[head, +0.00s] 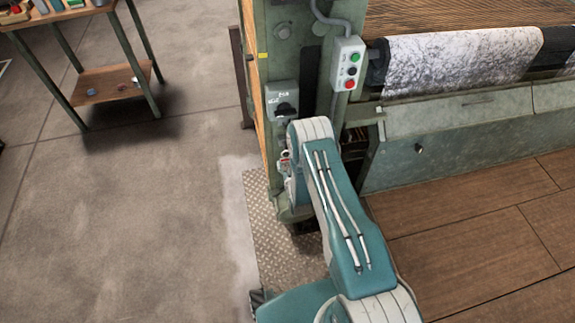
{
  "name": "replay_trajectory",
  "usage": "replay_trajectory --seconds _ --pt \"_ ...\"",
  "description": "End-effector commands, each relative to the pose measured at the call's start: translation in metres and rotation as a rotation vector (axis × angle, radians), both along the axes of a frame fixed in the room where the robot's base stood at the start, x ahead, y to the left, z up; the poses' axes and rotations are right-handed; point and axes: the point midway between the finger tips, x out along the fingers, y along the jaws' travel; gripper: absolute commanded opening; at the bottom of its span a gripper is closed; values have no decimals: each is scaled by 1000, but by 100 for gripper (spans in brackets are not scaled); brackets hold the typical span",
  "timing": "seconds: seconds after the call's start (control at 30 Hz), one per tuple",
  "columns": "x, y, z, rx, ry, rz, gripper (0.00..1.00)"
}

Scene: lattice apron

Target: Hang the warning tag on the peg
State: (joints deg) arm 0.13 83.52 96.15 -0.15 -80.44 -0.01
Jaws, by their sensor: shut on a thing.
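My arm reaches up the middle of the head view, and its bent upper joint covers most of what lies behind it. A small part of my gripper (290,178) shows just left of that joint, close to the green machine post. A small red and white piece (284,158) at it looks like the warning tag, held in the shut jaws; its details are too small to read. The fingertips are mostly hidden. A short dark peg-like knob (418,148) stands out from the grey-green machine panel to the right, apart from my gripper. I cannot tell whether it is the task's peg.
A grey switch box (282,101) with a black knob and a button box (347,64) sit on the machine post. A patterned cloth roll (460,62) lies right. A small table (75,15) with items stands far left. The concrete floor (150,200) at left is clear.

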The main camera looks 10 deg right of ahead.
Motion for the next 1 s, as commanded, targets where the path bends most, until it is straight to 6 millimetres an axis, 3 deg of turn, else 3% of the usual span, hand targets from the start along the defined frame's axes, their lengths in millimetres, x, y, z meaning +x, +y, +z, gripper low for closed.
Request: replay_trajectory --seconds 1.0 --pt "26 0 -1 0 -1 0 28"
